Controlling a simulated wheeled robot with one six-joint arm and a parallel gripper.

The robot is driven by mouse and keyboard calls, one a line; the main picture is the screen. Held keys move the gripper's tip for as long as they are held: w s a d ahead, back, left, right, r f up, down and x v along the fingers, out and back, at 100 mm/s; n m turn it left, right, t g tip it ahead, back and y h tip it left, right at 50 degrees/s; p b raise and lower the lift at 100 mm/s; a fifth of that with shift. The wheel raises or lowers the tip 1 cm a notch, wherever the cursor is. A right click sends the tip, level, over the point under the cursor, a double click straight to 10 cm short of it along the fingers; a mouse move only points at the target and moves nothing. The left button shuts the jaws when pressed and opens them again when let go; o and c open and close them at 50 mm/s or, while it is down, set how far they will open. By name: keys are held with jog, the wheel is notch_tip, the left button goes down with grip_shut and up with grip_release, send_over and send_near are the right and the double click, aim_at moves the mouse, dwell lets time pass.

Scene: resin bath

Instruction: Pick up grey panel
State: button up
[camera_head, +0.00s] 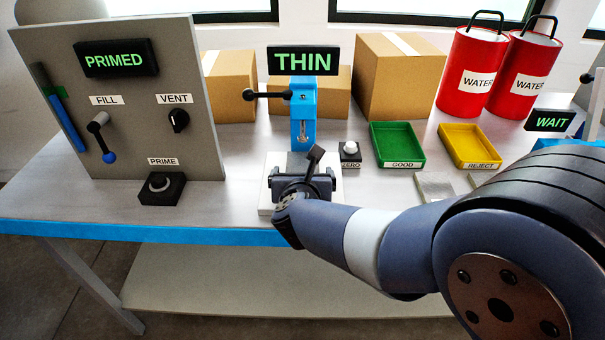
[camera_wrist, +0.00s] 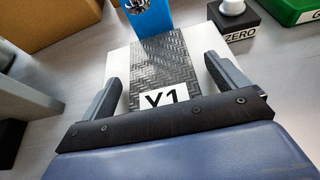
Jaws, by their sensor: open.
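The grey panel (camera_wrist: 160,50), dark with a woven texture and a white label reading Y1, lies flat on a white base plate (camera_wrist: 120,68) in the wrist view. Its far end reaches the blue gauge stand (camera_wrist: 148,15). My gripper (camera_wrist: 161,72) is open, with one finger on each side of the panel and a gap visible on both sides. The gripper body hides the panel's near end. In the head view my gripper (camera_head: 303,178) is over the white plate in front of the stand, and a bit of the panel (camera_head: 297,160) shows behind it.
The gauge display (camera_head: 303,61) reads THIN, with a black lever at its left. A ZERO button (camera_head: 350,150), green GOOD tray (camera_head: 400,129) and yellow REJECT tray (camera_head: 475,130) stand to the right. A grey control board (camera_head: 140,120) showing PRIMED stands left. Boxes and red water cans are behind.

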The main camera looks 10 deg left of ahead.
aim_at(302, 163)
jog(key=shift+c, duration=0.4)
jog(key=c, duration=1.1)
jog(key=shift+r, duration=0.1)
jog(key=shift+r, duration=0.5)
jog(key=r, duration=0.1)
jog(key=r+p, duration=0.1)
jog(key=shift+s+r, duration=0.3)
jog(key=s+d, duration=0.1)
jog(key=s, duration=0.4)
jog(key=s+d, duration=0.1)
jog(key=s, duration=0.5)
jog(key=s+d, duration=0.2)
jog(key=s, duration=0.4)
jog(key=shift+d+f, duration=0.1)
